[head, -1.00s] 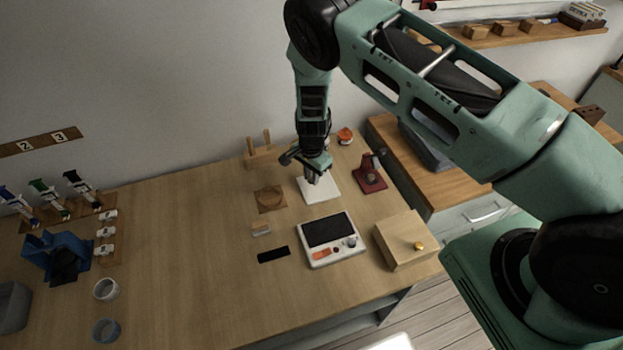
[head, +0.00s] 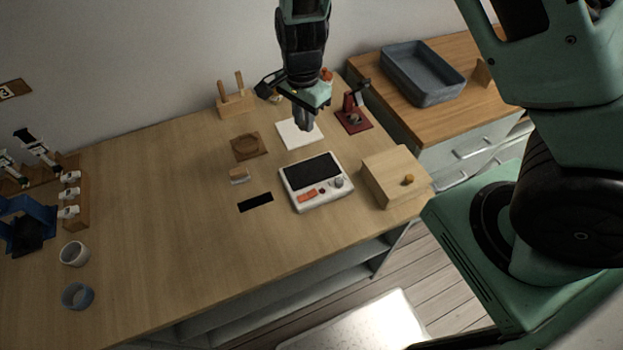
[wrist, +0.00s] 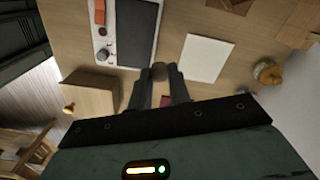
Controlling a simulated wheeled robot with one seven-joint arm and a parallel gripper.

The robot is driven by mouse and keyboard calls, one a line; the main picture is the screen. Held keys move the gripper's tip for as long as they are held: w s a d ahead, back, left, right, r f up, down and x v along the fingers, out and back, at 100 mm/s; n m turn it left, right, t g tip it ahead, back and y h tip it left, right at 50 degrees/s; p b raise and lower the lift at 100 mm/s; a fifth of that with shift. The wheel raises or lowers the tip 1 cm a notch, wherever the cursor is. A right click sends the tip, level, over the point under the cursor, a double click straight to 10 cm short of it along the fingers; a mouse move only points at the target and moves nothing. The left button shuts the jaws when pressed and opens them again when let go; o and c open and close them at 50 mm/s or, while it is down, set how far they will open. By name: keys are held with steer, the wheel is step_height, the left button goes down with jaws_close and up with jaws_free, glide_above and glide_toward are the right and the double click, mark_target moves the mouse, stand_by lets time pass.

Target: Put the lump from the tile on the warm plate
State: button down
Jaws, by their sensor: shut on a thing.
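My gripper (head: 306,128) is shut on a small brownish-grey lump (wrist: 159,71), which shows between the fingertips in the wrist view. In the head view the fingers hide the lump. The white tile (head: 290,138) lies flat on the bench behind and below my fingers; its visible face is bare, also in the wrist view (wrist: 206,58). The warm plate (head: 313,172) is a dark slab on a white unit with a grey knob and an orange switch, nearer the front than the tile. It also shows in the wrist view (wrist: 136,32), apart from the lump.
A wooden box with a knob (head: 392,177) stands right of the warm plate. A red stand (head: 353,112) is right of the tile. A wooden coaster (head: 249,146), a small block (head: 239,176) and a black strip (head: 255,202) lie left.

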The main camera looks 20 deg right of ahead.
steer(key=b, duration=0.1)
glide_above(312, 171)
step_height(312, 171, down, 5)
steer(key=shift+d+f, duration=0.1)
steer(key=shift+f, duration=2.3)
steer(key=shift+f, duration=0.15)
steer(key=c, duration=1.3)
jaws_free()
